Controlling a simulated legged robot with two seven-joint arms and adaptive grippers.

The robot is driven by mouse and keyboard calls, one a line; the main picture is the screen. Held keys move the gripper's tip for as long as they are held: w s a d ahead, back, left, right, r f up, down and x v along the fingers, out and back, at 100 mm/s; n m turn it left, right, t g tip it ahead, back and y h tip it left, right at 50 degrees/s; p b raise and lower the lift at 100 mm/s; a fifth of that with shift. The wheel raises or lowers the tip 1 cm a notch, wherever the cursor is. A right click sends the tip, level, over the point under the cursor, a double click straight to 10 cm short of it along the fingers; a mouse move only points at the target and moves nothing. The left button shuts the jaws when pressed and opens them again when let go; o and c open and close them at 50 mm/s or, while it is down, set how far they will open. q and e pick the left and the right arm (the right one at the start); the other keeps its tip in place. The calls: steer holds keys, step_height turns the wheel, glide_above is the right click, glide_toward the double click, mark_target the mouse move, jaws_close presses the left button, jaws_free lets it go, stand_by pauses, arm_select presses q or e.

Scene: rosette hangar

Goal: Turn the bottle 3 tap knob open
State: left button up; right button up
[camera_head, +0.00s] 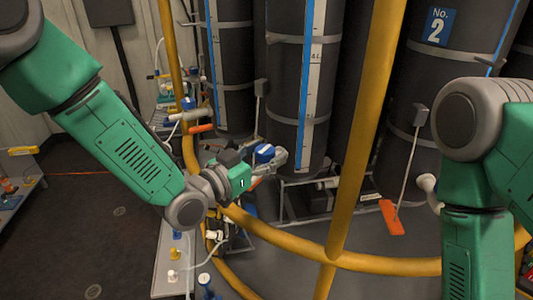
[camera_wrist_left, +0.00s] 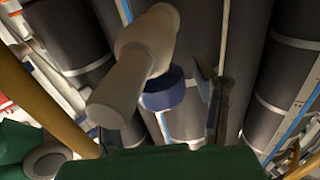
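A tap with a blue knob (camera_head: 264,152) is at the foot of the middle dark bottle (camera_head: 293,115). I see no number on this bottle, so I cannot tell whether it is bottle 3. My left gripper (camera_head: 275,160) is right at the blue knob in the head view and partly overlaps it. In the left wrist view the white tap body (camera_wrist_left: 143,60) and the blue knob part (camera_wrist_left: 164,92) lie close beside a dark gripper finger (camera_wrist_left: 222,105). Whether the fingers touch the knob, and how far apart they are, is unclear. My right gripper is out of frame.
Yellow rails (camera_head: 365,130) stand in front of the bottles and curve low across the floor. Orange handles hang nearby, one (camera_head: 391,217) at the right. The bottle marked No. 2 (camera_head: 437,27) is at the right. The dark floor (camera_head: 90,200) at left is mostly clear.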

arm_select(q)
steer(key=shift+s+a, duration=0.1)
steer(key=shift+s+a, duration=0.25)
steer(key=v, duration=1.1)
